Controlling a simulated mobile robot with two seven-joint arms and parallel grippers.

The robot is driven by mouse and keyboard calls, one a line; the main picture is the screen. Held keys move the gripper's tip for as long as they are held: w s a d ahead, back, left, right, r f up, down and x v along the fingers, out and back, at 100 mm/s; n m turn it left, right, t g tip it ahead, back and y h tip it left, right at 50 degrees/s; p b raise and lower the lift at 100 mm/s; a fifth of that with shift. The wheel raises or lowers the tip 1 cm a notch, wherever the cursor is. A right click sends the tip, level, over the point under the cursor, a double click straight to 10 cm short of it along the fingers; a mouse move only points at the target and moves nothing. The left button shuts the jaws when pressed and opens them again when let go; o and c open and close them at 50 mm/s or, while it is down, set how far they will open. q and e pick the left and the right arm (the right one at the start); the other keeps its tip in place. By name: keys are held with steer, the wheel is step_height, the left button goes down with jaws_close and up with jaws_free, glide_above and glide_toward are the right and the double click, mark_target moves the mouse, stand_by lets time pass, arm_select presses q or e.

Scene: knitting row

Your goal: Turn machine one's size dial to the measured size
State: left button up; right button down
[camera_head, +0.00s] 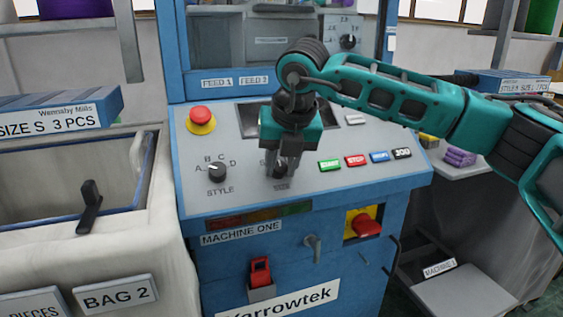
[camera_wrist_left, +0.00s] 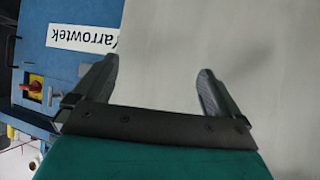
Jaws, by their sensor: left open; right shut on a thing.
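Machine one's light grey control panel (camera_head: 320,190) fills the middle of the head view. The size dial (camera_head: 280,171) is a dark knob near the panel's lower middle, with a partly hidden label below it. My right gripper (camera_head: 281,170) points down from above and is shut on the size dial; its fingers hide most of the dial's markings. The style dial (camera_head: 217,172), with letters A to D around it, stands to the left. My left gripper (camera_wrist_left: 160,90) shows in the left wrist view, open and empty. It is not visible in the head view.
A red button (camera_head: 201,116) on a yellow base sits upper left on the panel. Green, red, blue and black buttons (camera_head: 356,160) lie right of the dial. A red-yellow switch (camera_head: 366,224) is on the front. A box marked size S, 3 pieces (camera_head: 60,112) is at left.

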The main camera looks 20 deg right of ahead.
steer(key=shift+n, duration=0.3)
steer(key=n+h, duration=0.1)
steer(key=n, duration=0.2)
steer(key=n+h, duration=0.1)
steer(key=n, duration=0.3)
steer(key=shift+n+t, duration=0.3)
stand_by(0.4)
steer(key=c, duration=0.8)
jaws_free()
steer(key=shift+c, duration=0.2)
steer(key=shift+s, duration=0.1)
steer(key=p+v, duration=0.1)
steer(key=v, duration=1.2)
steer(key=shift+a+p, duration=0.2)
steer(key=shift+p, duration=0.15)
